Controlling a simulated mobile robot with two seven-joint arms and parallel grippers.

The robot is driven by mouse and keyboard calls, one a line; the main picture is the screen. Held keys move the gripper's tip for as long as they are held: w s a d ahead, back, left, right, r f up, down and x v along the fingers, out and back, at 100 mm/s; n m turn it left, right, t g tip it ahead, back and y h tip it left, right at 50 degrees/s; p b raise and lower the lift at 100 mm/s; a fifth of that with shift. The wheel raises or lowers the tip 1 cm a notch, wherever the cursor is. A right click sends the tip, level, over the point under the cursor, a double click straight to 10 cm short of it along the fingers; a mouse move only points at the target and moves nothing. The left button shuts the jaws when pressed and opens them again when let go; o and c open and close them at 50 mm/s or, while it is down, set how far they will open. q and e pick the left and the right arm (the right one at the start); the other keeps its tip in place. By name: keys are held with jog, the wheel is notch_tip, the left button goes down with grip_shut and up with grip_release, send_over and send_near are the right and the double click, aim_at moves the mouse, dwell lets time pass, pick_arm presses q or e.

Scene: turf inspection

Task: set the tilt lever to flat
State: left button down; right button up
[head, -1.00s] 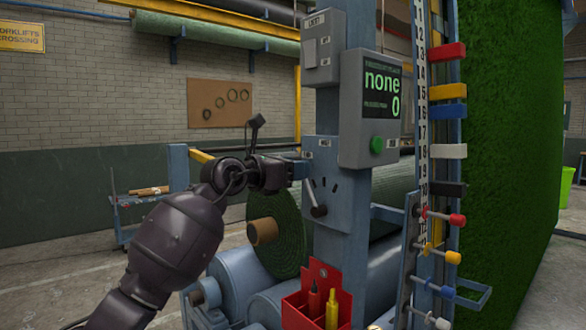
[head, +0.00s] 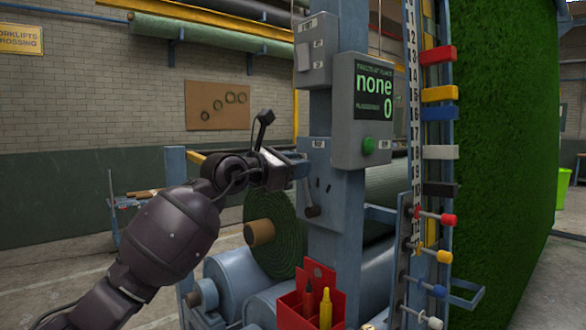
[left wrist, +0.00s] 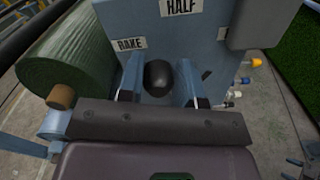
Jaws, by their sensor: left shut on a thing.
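The tilt lever's dark rounded knob (left wrist: 158,76) sits between the two fingers of my left gripper in the left wrist view. My left gripper (head: 302,166) is shut on it, at the left side of the blue post (head: 336,225). I see no readable FLAT label.
A grey display box (head: 362,110) reading "none" and "0" juts from the post close to the gripper's right. A red tool holder (head: 318,276) is below. A green turf roll (head: 286,225) lies behind the post. Coloured pegs (head: 440,94) stand at right.

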pick_arm(q)
jog(key=s+m, duration=0.1)
jog(key=d+m, duration=0.1)
jog(key=shift+s+d+r+m, duration=0.1)
jog(key=shift+s+d+m, duration=0.1)
jog(key=shift+s+m, duration=0.2)
jog(key=s+d+m, duration=0.1)
jog(key=s+d+m+b, duration=0.1)
jog(key=m, duration=0.1)
jog(key=shift+f+b, duration=0.3)
jog(key=shift+s+d+f+m+b, duration=0.2)
jog(key=shift+s+d+m+b, duration=0.35)
jog(key=shift+m, duration=0.45)
jog(key=shift+s+d+f+m, duration=0.2)
jog(key=shift+s+m, duration=0.2)
jog(key=shift+m, duration=0.2)
pick_arm(e)
jog(key=shift+s+f, duration=0.25)
jog(key=shift+f, duration=0.8)
jog(key=shift+s+f, duration=0.25)
jog(key=shift+f, duration=0.75)
jog(key=shift+s, duration=0.1)
pick_arm(q)
jog(key=c, duration=0.9)
grip_release()
jog(key=shift+o, duration=0.3)
pick_arm(e)
jog(key=shift+s+f+g, duration=0.15)
jog(key=shift+s+g, duration=0.15)
